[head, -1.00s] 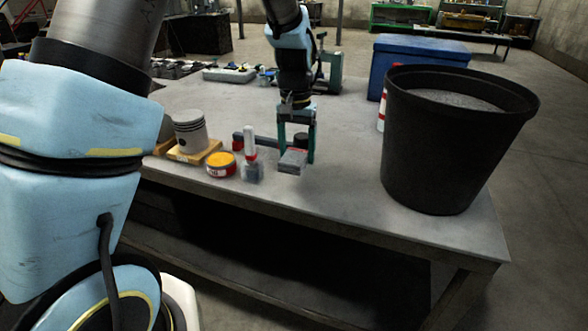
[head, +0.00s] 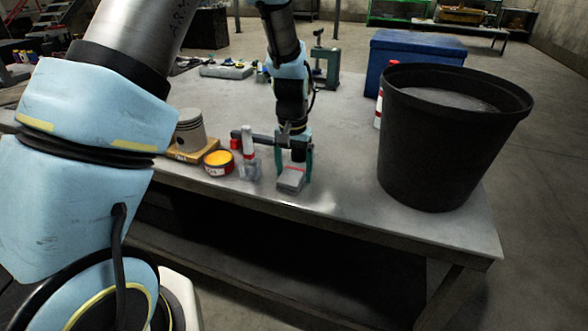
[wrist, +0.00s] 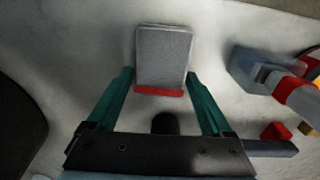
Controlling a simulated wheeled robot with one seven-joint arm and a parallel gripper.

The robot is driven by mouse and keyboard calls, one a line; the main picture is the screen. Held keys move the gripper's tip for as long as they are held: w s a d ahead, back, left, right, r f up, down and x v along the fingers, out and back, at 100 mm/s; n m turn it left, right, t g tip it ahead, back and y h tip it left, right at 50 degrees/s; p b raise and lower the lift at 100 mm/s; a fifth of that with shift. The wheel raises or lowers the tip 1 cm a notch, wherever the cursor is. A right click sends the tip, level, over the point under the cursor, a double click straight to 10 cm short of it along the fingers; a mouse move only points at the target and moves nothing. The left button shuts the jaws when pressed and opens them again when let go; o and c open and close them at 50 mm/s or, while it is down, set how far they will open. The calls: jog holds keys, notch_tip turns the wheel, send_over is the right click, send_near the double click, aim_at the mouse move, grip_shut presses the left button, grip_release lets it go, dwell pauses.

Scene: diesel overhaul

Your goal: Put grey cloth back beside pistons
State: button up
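The grey cloth (head: 291,181) is a small folded grey pad with a red edge, near the front of the workbench. My gripper (head: 294,175) points down with one green finger at each side of the cloth, shut on it. In the wrist view the fingertips (wrist: 160,72) meet the sides of the cloth (wrist: 163,52) near its red edge. I cannot tell whether its underside touches the bench. One grey piston (head: 189,131) stands on a wooden board (head: 196,153) to the left; no second piston is clear.
A dark bar with a red end (head: 262,138) lies behind. A large black bucket (head: 440,145) and blue box (head: 410,58) are right.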

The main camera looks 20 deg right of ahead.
aim_at(293, 171)
jog(key=shift+o, duration=1)
notch_tip(293, 171, up, 12)
jog(key=b, duration=0.2)
jog(key=shift+r, duration=0.15)
jog(key=shift+a, duration=0.1)
